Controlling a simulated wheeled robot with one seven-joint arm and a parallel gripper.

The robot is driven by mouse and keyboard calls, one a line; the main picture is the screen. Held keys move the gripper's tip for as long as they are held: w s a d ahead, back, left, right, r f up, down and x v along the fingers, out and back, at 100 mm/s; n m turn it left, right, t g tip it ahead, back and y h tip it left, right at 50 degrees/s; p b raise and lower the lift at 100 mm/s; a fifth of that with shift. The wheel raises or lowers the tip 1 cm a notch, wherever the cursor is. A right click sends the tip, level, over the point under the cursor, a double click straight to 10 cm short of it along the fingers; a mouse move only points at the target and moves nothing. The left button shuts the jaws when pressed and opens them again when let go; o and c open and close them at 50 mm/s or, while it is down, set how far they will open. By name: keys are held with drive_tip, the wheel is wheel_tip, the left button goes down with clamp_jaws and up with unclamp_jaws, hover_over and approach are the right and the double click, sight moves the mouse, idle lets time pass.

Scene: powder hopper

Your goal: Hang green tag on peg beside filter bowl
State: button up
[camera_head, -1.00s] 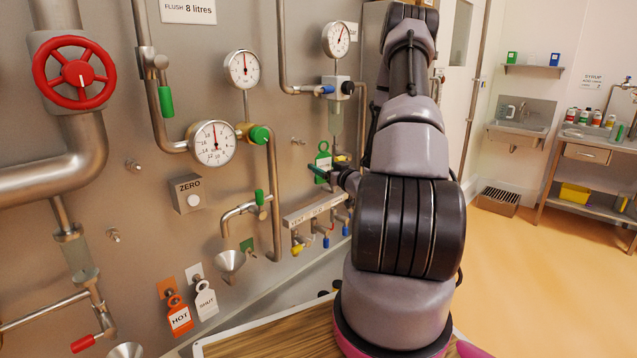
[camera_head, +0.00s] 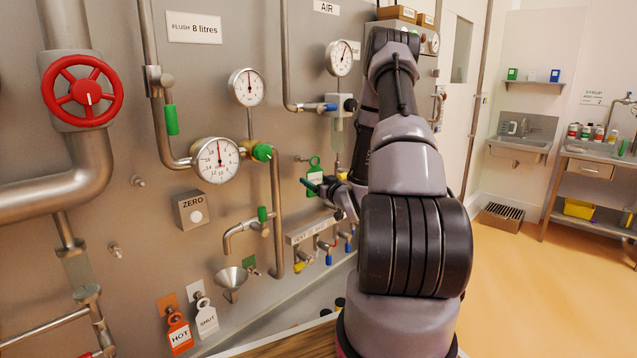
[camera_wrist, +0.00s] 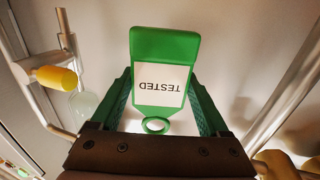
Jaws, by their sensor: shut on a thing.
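The green tag (camera_head: 314,178) hangs ring-up in front of the steel panel in the head view. The wrist view shows the tag (camera_wrist: 160,75) with its white TESTED label upside down and its ring toward my gripper. My gripper (camera_wrist: 157,100) is shut on it, one green finger on each side. In the head view my gripper (camera_head: 322,187) is partly hidden by my arm. The clear filter bowl (camera_head: 337,138) is on the panel just above and right of the tag. A short peg (camera_head: 300,158) shows left of the tag's ring; they look apart.
Small valves with coloured handles (camera_head: 318,245) sit below the tag. Gauges and pipes surround it. An orange HOT tag (camera_head: 179,333) and a white SHUT tag (camera_head: 206,318) hang lower left. A funnel (camera_head: 231,280) stands out from the panel.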

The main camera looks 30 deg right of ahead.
drive_tip(key=shift+w+a+f, duration=0.1)
drive_tip(key=shift+w+a, duration=0.2)
drive_tip(key=shift+w, duration=0.45)
drive_tip(key=shift+w+a, duration=0.3)
drive_tip(key=shift+w, duration=0.45)
drive_tip(key=shift+w+a+f, duration=0.2)
drive_tip(key=shift+w+f, duration=0.3)
drive_tip(key=shift+w, duration=0.15)
drive_tip(key=o, duration=1.2)
